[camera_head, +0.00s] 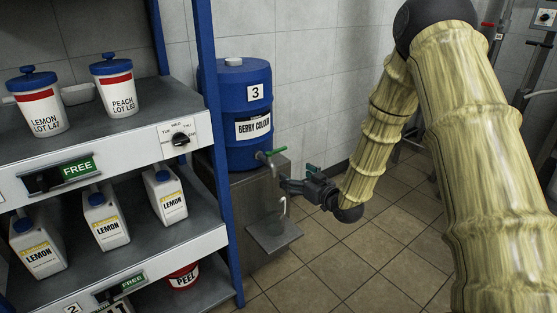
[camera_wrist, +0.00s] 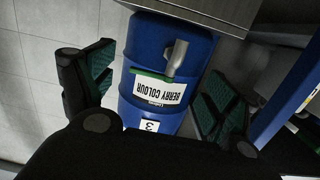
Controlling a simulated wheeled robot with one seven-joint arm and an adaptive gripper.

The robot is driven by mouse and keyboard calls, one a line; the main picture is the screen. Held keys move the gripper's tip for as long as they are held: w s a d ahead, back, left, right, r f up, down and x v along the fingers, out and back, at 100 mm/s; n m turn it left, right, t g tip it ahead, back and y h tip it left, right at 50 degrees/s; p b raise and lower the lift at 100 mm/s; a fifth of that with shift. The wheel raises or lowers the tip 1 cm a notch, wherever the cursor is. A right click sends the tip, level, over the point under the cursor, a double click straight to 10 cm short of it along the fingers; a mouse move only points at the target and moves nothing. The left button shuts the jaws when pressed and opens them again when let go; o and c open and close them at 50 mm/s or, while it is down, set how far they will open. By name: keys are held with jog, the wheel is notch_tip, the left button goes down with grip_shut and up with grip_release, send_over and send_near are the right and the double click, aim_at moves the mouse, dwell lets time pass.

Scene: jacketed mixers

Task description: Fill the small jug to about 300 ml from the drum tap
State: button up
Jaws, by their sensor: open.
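The blue drum (camera_head: 236,85), labelled "3" and "BERRY COLOUR", stands on a steel stand against the wall. Its tap has a green lever (camera_head: 272,151) low on the front. My gripper (camera_head: 291,182) is just right of and below the tap, in front of the stand. In the wrist view the drum (camera_wrist: 140,50) appears upside down between the spread fingers of my gripper (camera_wrist: 157,90); the jaws are open and look empty. The grey tap spout (camera_wrist: 177,57) shows there too. A pale curved piece (camera_head: 283,207) shows below my gripper; I cannot tell whether it belongs to a jug.
A steel ledge (camera_head: 275,238) juts from the stand. Left is a shelf rack with a blue post (camera_head: 219,150), two white tubs (camera_head: 38,108) and several LEMON jugs (camera_head: 106,225). Tiled floor (camera_head: 350,265) is open to the right of the stand.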

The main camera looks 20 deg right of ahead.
aim_at(279, 151)
jog(key=shift+n+t+y, duration=0.3)
jog(key=shift+t+y, duration=0.2)
jog(key=w+a+r+b, duration=0.1)
jog(key=w, duration=0.3)
jog(key=w+a+r+b, duration=0.1)
jog(key=w, duration=0.3)
jog(key=w+r+b, duration=0.1)
jog(key=w+r, duration=0.1)
jog(key=w, duration=0.1)
jog(key=shift+w+a, duration=0.4)
jog(key=c, duration=1.5)
jog(key=shift+a, duration=0.1)
